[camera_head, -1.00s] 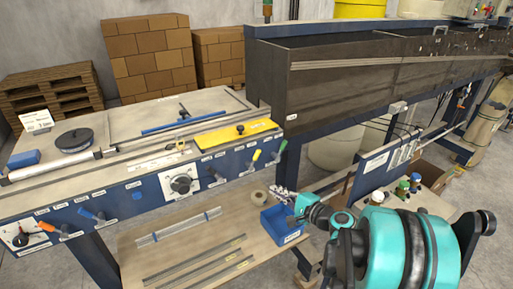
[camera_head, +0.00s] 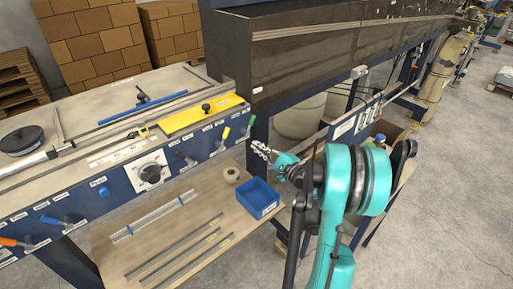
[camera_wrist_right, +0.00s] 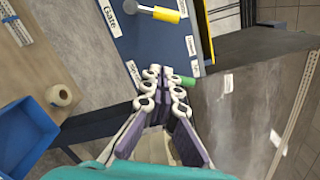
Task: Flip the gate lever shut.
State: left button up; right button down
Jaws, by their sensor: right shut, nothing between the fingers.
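The label reading "Gate" (camera_wrist_right: 109,14) is on the blue panel, beside a lever with a yellow handle (camera_wrist_right: 167,14) in the right wrist view. In the head view this yellow-handled gate lever (camera_head: 226,133) sticks out from the panel front and tilts up. A green-handled lever (camera_head: 250,125) is to its right, and its green tip (camera_wrist_right: 188,81) shows just beyond my fingers in the wrist view. My right gripper (camera_head: 257,146) is shut and empty, in front of the panel's right end, a little below the green handle. Whether it touches the green handle cannot be told. My left gripper is not in view.
A blue bin (camera_head: 259,211) and a tape roll (camera_head: 231,175) stand on the lower shelf (camera_head: 165,238) below the panel. A yellow plate (camera_head: 190,120) lies on the bench top. The dark tank (camera_head: 320,60) stands to the right of the panel.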

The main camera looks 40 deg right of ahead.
aim_at(227, 131)
jog(key=w+a+r+b, duration=0.2)
jog(key=w+a, duration=0.2)
jog(key=w, duration=0.3)
jog(key=shift+w+a, duration=0.15)
jog(key=shift+w, duration=0.2)
jog(key=shift+a+r+n, duration=0.25)
jog(key=shift+r+n, duration=0.1)
jog(key=shift+n, duration=0.35)
jog(key=a+n, duration=0.1)
jog(key=n, duration=0.1)
jog(key=r+n+p, duration=0.1)
jog(key=shift+s+a+r+n, duration=0.15)
jog(key=shift+a+r+n, duration=0.05)
jog(key=shift+a+n, duration=0.2)
jog(key=n, duration=0.1)
jog(key=a+n, duration=0.1)
jog(key=shift+a+r+n+p, duration=0.2)
jog(key=shift+n+p, duration=0.2)
jog(key=n, duration=0.1)
jog(key=a+n, duration=0.1)
jog(key=shift+s+a+n, duration=0.1)
jog(key=shift+a+n, duration=0.2)
jog(key=shift+n, duration=0.1)
jog(key=shift+a, duration=0.4)
